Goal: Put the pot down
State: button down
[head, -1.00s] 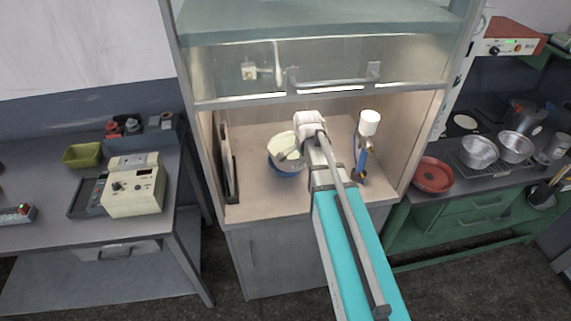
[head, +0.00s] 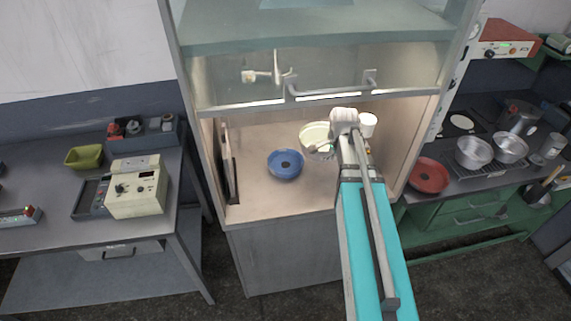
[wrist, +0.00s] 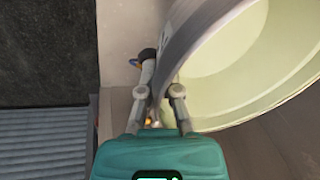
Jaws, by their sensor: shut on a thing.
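The pot (head: 316,133), cream inside and grey outside, is in the lit cabinet, just left of the end of my arm. It fills the upper right of the wrist view (wrist: 232,75). My gripper (wrist: 158,92) is shut on the pot's side wall near the rim. My arm hides part of the pot in the head view. I cannot tell whether its base touches the cabinet floor.
Cabinet walls and a dark upright panel (head: 231,178) bound the space. The cabinet floor (head: 250,140) is clear behind the blue pan. A raised glass sash (head: 330,95) hangs above.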

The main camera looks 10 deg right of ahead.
aim_at(295, 168)
jog(key=shift+a, duration=0.1)
jog(key=w+a+f+b, duration=0.1)
jog(key=w+a, duration=0.1)
jog(key=w+a+f+b, duration=0.3)
jog(key=w+a, duration=0.1)
jog(key=a, duration=0.1)
jog(key=shift+w+a+f+b, duration=0.1)
jog(key=shift+w+f+b, duration=0.05)
jog(key=shift+f+b, duration=0.2)
jog(key=shift+w+a+f+b, duration=0.35)
jog(key=shift+a+f+b, duration=0.1)
jog(key=shift+f+b, duration=0.3)
jog(key=shift+w+a+f+b, duration=0.4)
jog(key=shift+a+f+b, duration=0.1)
jog(key=shift+f+b, duration=0.2)
jog(key=shift+w+a+f+b, duration=0.35)
jog(key=shift+a+f+b, duration=0.1)
jog(key=shift+f+b, duration=0.3)
jog(key=shift+w+a+f+b, duration=0.3)
jog(key=shift+a+f+b, duration=0.05)
jog(key=shift+f+b, duration=0.3)
jog(key=shift+s+b+x, duration=0.15)
jog(key=shift+b+x, duration=0.5)
jog(key=shift+b, duration=0.05)
jog(key=shift+s+b+x, duration=0.15)
jog(key=shift+b+x, duration=0.5)
jog(key=shift+b, duration=0.05)
jog(key=shift+f+b, duration=0.3)
jog(key=shift+f, duration=0.15)
